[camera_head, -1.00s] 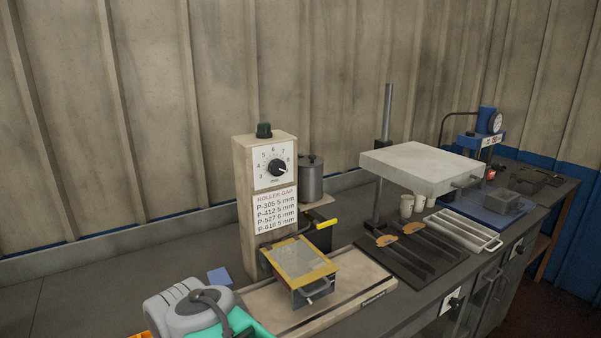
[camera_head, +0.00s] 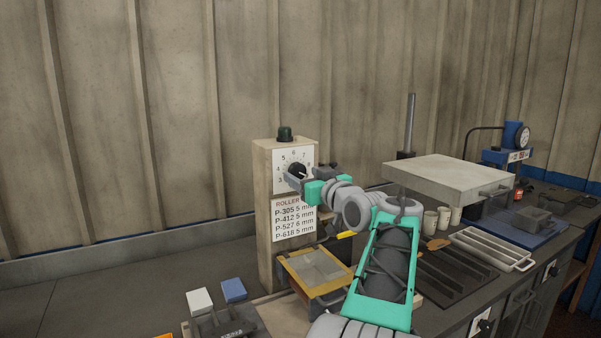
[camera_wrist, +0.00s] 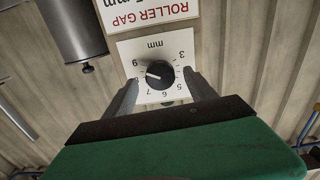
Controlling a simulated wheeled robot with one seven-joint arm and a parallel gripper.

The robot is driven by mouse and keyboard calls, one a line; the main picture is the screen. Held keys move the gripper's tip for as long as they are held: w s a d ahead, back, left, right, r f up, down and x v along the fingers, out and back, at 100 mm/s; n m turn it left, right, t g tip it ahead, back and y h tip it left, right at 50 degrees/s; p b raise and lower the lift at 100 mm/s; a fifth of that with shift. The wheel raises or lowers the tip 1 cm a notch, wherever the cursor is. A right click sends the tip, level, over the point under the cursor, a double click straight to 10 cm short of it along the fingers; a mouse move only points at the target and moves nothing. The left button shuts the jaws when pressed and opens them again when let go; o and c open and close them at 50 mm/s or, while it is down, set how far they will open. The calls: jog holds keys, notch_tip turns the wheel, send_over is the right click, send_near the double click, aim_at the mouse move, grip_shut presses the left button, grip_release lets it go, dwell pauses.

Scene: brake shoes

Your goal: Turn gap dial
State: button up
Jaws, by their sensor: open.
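The gap dial is a black knob (camera_wrist: 160,75) on a white number plate with mm marks, shown upside down in the wrist view. Its white pointer line faces near the 8. In the head view the plate (camera_head: 280,158) is on the upright wooden post, and my gripper partly covers the knob. My gripper (camera_wrist: 161,80) is open, with one finger on each side of the knob; I cannot tell whether either touches it. In the head view my gripper (camera_head: 294,179) is right in front of the dial. A roller gap card (camera_head: 293,221) below lists P-305 5, P-412 5, P-527 6 and P-618 5 mm.
A dark green knob (camera_head: 285,133) tops the post. A grey cylinder (camera_wrist: 75,28) stands beside it. A pale slab (camera_head: 440,178) on a stand is at the right.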

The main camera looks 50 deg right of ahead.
aim_at(297, 171)
jog(key=shift+x, duration=1.2)
jog(key=c, duration=1.4)
